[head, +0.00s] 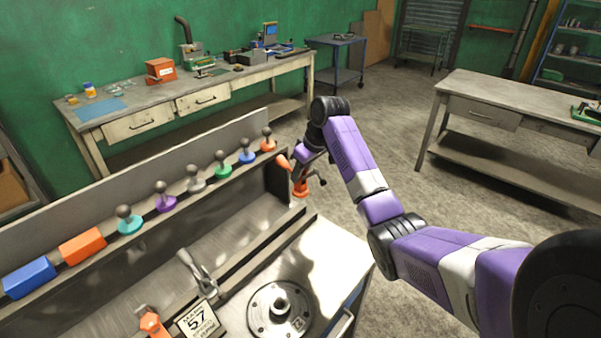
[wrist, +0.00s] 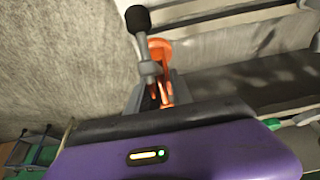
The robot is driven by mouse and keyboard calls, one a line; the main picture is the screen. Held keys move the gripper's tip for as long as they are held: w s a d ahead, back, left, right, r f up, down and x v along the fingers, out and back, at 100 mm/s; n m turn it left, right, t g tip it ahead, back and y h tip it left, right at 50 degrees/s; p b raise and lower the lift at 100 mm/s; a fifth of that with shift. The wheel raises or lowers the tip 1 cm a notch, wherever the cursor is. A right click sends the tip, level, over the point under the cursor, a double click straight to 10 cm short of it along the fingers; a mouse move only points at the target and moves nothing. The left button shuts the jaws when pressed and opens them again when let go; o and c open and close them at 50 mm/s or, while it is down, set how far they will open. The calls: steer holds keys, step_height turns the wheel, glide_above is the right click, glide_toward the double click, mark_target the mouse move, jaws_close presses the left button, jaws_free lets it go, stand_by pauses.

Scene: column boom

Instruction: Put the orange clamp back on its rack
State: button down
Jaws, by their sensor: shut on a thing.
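My gripper (head: 303,168) is at the far right end of the bench, beside the end of the ledge. It is shut on an orange clamp (head: 300,188), which hangs at the fingers near the bench's back corner. In the wrist view, the orange clamp (wrist: 160,48) sits between the fingers (wrist: 155,92), with a grey lever and black knob standing up beside it. The fingers hide part of the clamp. A long ledge (head: 222,190) behind the bench holds a row of coloured pieces. I cannot tell which part is the clamp's rack.
An orange-based tool (head: 152,322), a grey lever clamp (head: 197,270), a sign (head: 198,318) and a round metal plate (head: 280,308) are on the bench. Several ball-topped knobs and two blocks line the ledge. The floor (head: 385,130) behind my arm is clear.

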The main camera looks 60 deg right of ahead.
mark_target(299, 186)
steer(key=shift+w+a+r, duration=0.1)
steer(key=shift+w+r, duration=0.1)
steer(key=shift+w, duration=0.15)
steer(key=f+b, duration=0.2)
steer(key=f, duration=0.1)
steer(key=f+b, duration=0.3)
steer(key=shift+s+f+b, duration=0.2)
steer(key=shift+f+b, duration=0.05)
steer(key=shift+b, duration=0.1)
steer(key=shift+r, duration=0.2)
steer(key=shift+p, duration=1)
stand_by(0.3)
steer(key=shift+f+b, duration=1.05)
steer(key=shift+f, duration=1.3)
steer(key=c, duration=1.4)
jaws_free()
steer(key=shift+r, duration=0.1)
